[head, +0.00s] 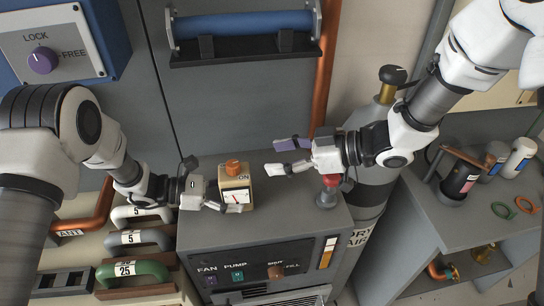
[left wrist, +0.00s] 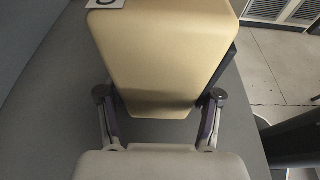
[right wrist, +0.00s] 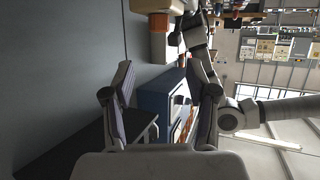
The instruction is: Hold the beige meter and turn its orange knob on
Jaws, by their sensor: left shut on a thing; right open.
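The beige meter (head: 224,186) stands on top of the grey cabinet, its white dial facing forward. Its orange knob (head: 233,167) is on top, beside an "ON" mark. My left gripper (head: 222,203) is shut on the meter's lower part; in the left wrist view the beige body (left wrist: 165,55) lies between the fingers. My right gripper (head: 286,157) is open and empty, to the right of the knob and apart from it. In the right wrist view the orange knob (right wrist: 158,22) and part of the beige body (right wrist: 150,5) show at the top, beyond the fingers.
A red-topped valve (head: 329,188) stands on the cabinet (head: 290,215) at the right, below my right wrist. A shelf with a blue bar (head: 243,24) is on the wall above. A dark-knobbed cylinder (head: 380,185) stands right of the cabinet. Numbered handles (head: 135,270) are at lower left.

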